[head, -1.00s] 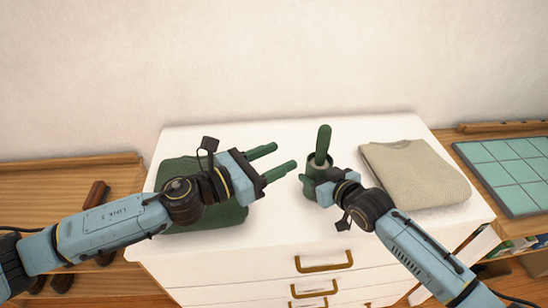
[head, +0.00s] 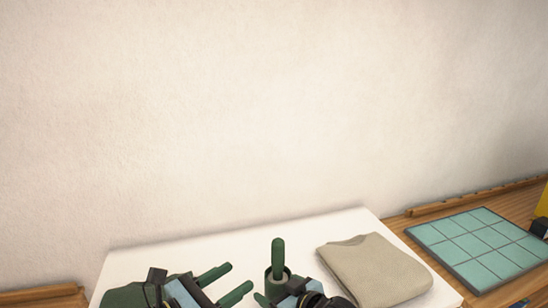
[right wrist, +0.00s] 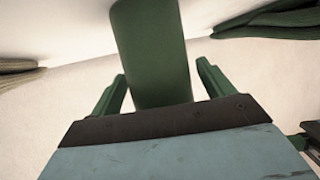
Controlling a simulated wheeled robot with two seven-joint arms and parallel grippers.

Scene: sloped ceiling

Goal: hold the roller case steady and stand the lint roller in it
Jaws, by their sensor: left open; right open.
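The lint roller (head: 278,258) stands upright in the green roller case (head: 268,281), its green handle pointing up. The case is on the white dresser top (head: 205,248), and its lower part is hidden by my right gripper. My right gripper (head: 278,292) is open around or against the case; I cannot tell whether it touches. In the right wrist view a broad green shape (right wrist: 152,50) lies between the spread fingers; I cannot tell if it is case or handle. My left gripper (head: 225,284) is open and empty, left of the case and apart from it.
A folded beige garment (head: 375,268) lies just right of the case. A folded dark green garment (head: 118,297) lies by my left gripper, partly cut off. A teal gridded mat (head: 480,245) is on the wooden surface at the right. The wall stands behind the dresser.

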